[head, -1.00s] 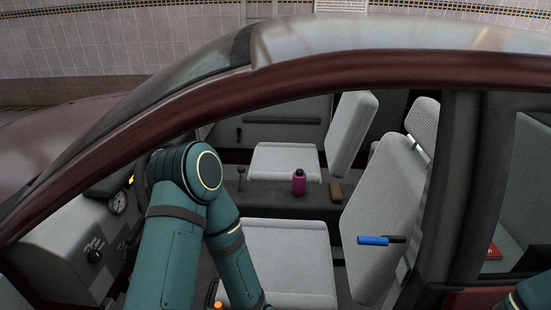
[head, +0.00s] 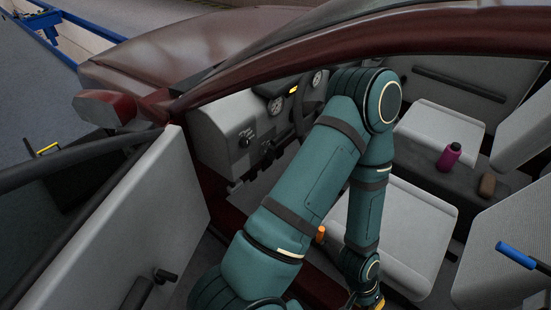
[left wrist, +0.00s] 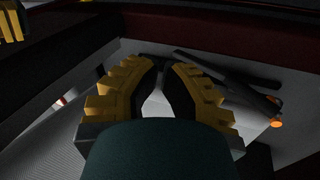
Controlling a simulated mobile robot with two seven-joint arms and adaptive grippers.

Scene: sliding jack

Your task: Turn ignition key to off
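A dark knob or switch (head: 244,142) with small lettering around it sits on the grey dashboard (head: 212,128); it may be the ignition, but the lettering and its turned position are too small to read. My left arm crosses the open doorway, well right of the knob. My left gripper (head: 372,303) hangs low by the front seat, mostly cut off at the bottom of the head view. In the left wrist view its fingers (left wrist: 162,75) are a little apart with nothing seen between them. A yellow stepped part at that view's top left looks like my right gripper (left wrist: 11,22), largely cut off.
The car door (head: 120,235) stands open at the left. An orange-topped lever (head: 320,233) is beside the near seat (head: 405,225).

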